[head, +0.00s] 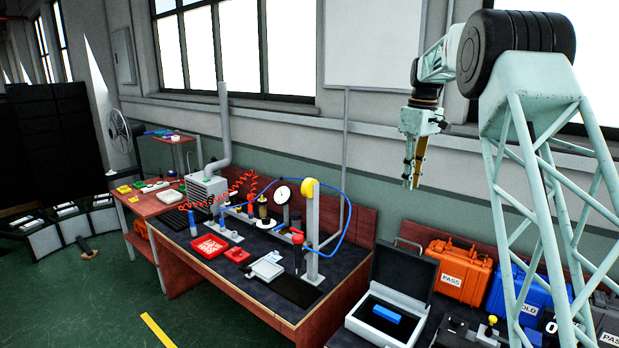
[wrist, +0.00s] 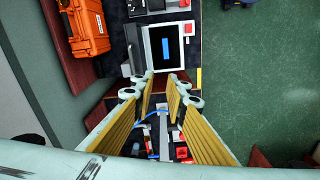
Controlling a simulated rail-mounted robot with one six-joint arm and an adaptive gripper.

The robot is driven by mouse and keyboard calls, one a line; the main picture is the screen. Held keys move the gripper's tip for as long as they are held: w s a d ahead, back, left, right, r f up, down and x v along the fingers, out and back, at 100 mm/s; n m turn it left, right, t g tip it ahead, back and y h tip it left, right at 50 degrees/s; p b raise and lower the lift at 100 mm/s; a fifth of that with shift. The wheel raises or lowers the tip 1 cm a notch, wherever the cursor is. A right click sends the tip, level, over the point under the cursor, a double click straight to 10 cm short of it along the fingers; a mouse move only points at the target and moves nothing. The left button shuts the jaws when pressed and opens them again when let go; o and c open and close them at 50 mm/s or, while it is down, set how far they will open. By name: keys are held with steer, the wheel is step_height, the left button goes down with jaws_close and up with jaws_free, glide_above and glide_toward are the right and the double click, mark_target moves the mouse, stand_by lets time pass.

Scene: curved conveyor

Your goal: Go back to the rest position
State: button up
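My gripper (head: 412,186) hangs in mid-air in the head view, fingers pointing down, high above the gap between the workbench and the case table. In the wrist view my gripper (wrist: 163,90) has its yellow-padded fingers spread apart with nothing between them. My pale green arm reaches in from the right side of the head view, raised and clear of the tables. No object touches the fingers.
An open grey case (head: 352,322) holds a blue block (head: 387,314). An orange PASS case (head: 461,272) and a blue case (head: 520,297) stand to its right. The workbench (head: 290,309) carries a red tray (head: 209,246), a gauge and an upright post. Air around the gripper is free.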

steer(key=s+a+r+m+t+b, duration=0.1)
steer(key=s+a+r+b, duration=0.15)
steer(key=s, duration=0.85)
steer(key=s+a+r+m+b, duration=0.2)
steer(key=s+a+r, duration=0.1)
steer(key=s, duration=0.9)
steer(key=s+a+r+m+t+b, duration=0.1)
steer(key=s+a+r+b, duration=0.15)
steer(key=s, duration=0.85)
steer(key=s+a+f+m+b, duration=0.1)
steer(key=s+f, duration=0.4)
steer(key=s, duration=0.6)
steer(key=s+a+f+m+t+b, duration=0.1)
steer(key=s+f, duration=0.5)
steer(key=s, duration=0.6)
steer(key=s+a+f+m+b, duration=0.1)
steer(key=s+f, duration=0.4)
steer(key=s, duration=0.6)
steer(key=shift+s+a+f+t+b, duration=0.35)
steer(key=shift+a+b, duration=0.3)
steer(key=shift+b, duration=0.4)
